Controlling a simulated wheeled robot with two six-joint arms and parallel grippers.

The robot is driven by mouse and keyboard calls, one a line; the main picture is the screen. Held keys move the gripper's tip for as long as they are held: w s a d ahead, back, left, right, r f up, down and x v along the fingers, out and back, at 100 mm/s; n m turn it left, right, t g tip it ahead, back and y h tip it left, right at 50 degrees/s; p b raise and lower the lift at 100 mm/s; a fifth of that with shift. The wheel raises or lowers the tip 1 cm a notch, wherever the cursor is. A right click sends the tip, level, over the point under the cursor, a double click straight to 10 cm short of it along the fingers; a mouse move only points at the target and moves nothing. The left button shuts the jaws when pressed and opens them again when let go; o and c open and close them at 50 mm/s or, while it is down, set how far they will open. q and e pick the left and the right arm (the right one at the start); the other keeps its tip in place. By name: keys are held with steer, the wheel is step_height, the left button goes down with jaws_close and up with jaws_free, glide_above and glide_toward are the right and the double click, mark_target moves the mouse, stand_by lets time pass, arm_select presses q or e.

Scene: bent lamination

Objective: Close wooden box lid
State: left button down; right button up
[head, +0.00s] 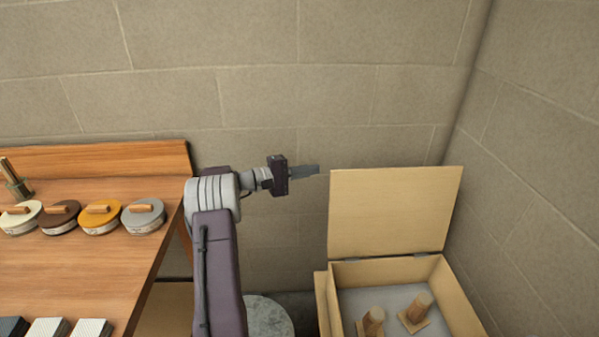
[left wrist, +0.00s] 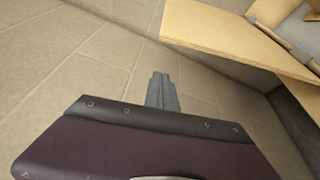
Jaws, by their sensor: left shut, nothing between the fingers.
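The wooden box (head: 460,305) stands at the lower right of the head view, with its lid (head: 393,212) swung up and standing open at the back edge. My left gripper (head: 318,169) is shut and empty, to the left of the lid's upper left corner. In the left wrist view my left gripper's fingers (left wrist: 162,76) are together, and part of the lid (left wrist: 225,38) shows at the upper right, apart from the fingers. My right gripper is not in view.
Two wooden pieces (head: 371,321) stand inside the box. A wooden table (head: 90,260) with several round lidded tins (head: 99,219) is at the left. A block wall (head: 300,80) stands close behind, and another wall (head: 540,170) is right of the box.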

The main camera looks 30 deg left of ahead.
arm_select(q)
steer(key=d, duration=0.4)
steer(key=shift+s+d+r+p, duration=0.15)
steer(key=shift+s+r+p, duration=0.1)
steer(key=shift+r+p, duration=0.1)
steer(key=shift+f, duration=0.1)
